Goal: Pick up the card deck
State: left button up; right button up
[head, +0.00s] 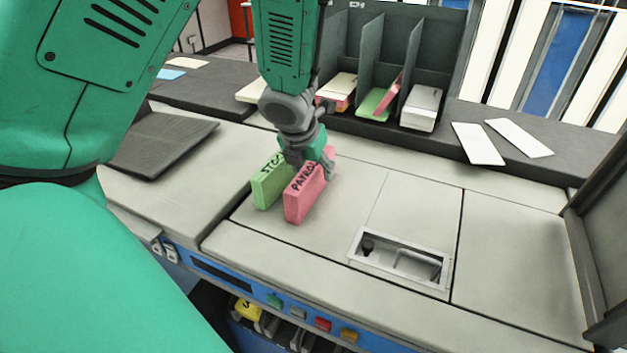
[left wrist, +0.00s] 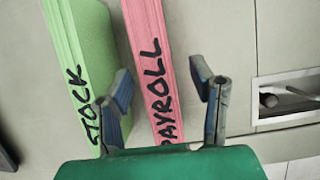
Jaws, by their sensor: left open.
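A pink card deck (head: 304,193) marked PAYROLL stands on edge on the pale machine top. A green card deck (head: 268,186) marked STOCK stands just left of it, with a narrow gap between. My left gripper (head: 318,162) is over the far end of the pink deck, pointing down. In the left wrist view the open fingers (left wrist: 160,88) are on either side of the pink deck (left wrist: 150,70), with the left finger at the gap beside the green deck (left wrist: 80,50). I cannot tell whether either finger touches a deck. My right gripper is not in view.
A dark sorting rack (head: 390,50) at the back holds several card stacks. Two white cards (head: 478,143) lie right of it. A recessed metal tray (head: 400,262) is at the front right. A dark ridged plate (head: 160,143) lies left. The top right of the decks is clear.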

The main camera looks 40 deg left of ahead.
pick_arm(q)
jog(key=shift+w+a+f, duration=0.15)
jog(key=shift+w+f, duration=0.1)
jog(key=shift+f, duration=0.3)
jog(key=shift+a, duration=0.1)
jog(key=shift+s+r, duration=0.1)
grip_shut()
